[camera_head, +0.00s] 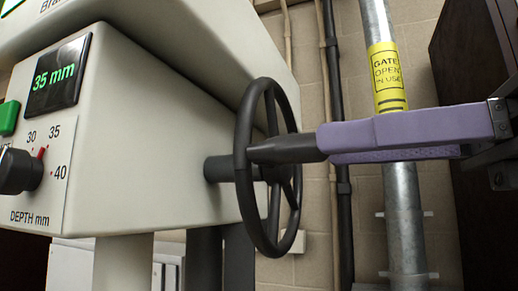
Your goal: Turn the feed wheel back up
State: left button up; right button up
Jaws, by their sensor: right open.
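The feed wheel (243,150) is a black spoked handwheel on a dark shaft at the right side of the cream machine, seen nearly edge-on. A dark tapered handle (285,150) sticks out to the right from its near rim, about mid-height. My right gripper (322,146), with purple fingers, reaches in from the right. Its fingertips overlap the handle's outer end in the picture; its jaws are open, and I cannot tell whether they touch the handle. The display (56,76) reads 35 mm in green. My left gripper is not in view.
A depth knob (20,171) with a red mark and a green button (9,117) sit on the machine's front. Behind stand a grey metal pipe (402,215) with a yellow gate label (387,75), a thin black pipe (335,110) and a block wall. A dark cabinet (465,55) stands at right.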

aim_at(250, 154)
jog(key=p+x, duration=0.1)
jog(key=x, duration=0.8)
jog(key=shift+w+a+p, duration=0.1)
jog(key=shift+a+p, duration=0.25)
jog(key=shift+p, duration=0.05)
grip_shut()
